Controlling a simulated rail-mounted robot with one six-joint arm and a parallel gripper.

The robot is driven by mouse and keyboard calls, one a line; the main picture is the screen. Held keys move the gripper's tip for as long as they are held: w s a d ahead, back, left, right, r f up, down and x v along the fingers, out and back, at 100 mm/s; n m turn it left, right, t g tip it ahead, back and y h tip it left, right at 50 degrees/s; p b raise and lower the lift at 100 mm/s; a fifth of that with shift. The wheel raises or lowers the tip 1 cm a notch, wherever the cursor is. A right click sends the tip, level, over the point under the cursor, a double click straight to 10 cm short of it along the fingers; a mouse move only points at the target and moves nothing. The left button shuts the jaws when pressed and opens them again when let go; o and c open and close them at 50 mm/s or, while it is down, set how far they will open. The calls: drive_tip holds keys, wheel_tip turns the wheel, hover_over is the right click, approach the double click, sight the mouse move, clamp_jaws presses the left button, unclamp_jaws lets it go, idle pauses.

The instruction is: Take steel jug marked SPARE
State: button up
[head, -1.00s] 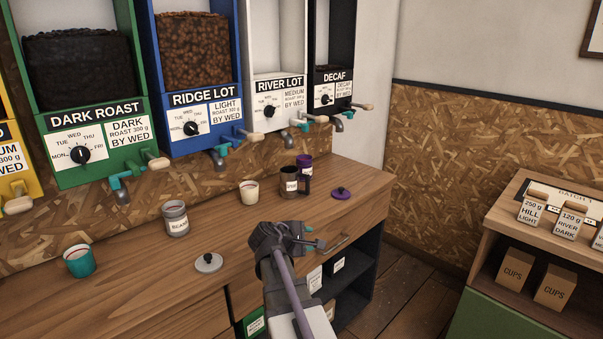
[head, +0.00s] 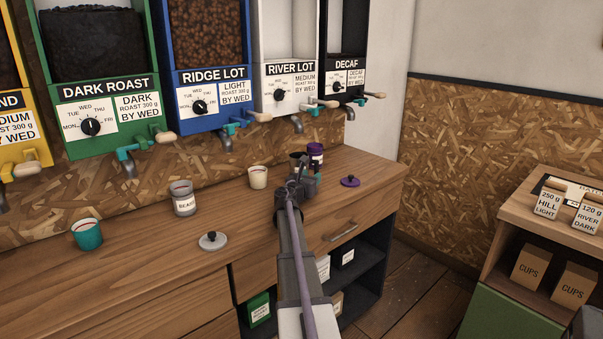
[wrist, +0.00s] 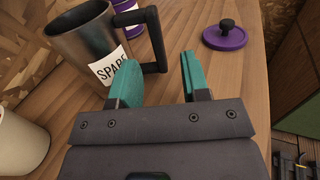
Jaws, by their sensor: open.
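The steel jug (wrist: 88,42) stands upright on the counter, with a white label reading SPARE and a dark handle (wrist: 154,40) on its right side. In the head view the jug (head: 297,157) is mostly hidden behind my arm. My gripper (wrist: 158,85) is open, its teal-tipped jaws just short of the handle, one jaw to each side of the handle's lower part. The jaws look empty. In the head view my gripper (head: 302,180) is over the counter in front of the jug.
A purple canister (head: 316,155) stands just behind the jug, and a purple lid (head: 350,181) lies to its right. A cream cup (head: 258,177) stands to the left. A BEANS canister (head: 184,198), grey lid (head: 213,241) and teal cup (head: 88,234) are further left on the counter (head: 150,270).

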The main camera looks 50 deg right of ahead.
sight(315, 172)
drive_tip(key=x, duration=0.6)
drive_tip(key=shift+w+r, duration=0.15)
drive_tip(key=shift+a, duration=0.1)
clamp_jaws()
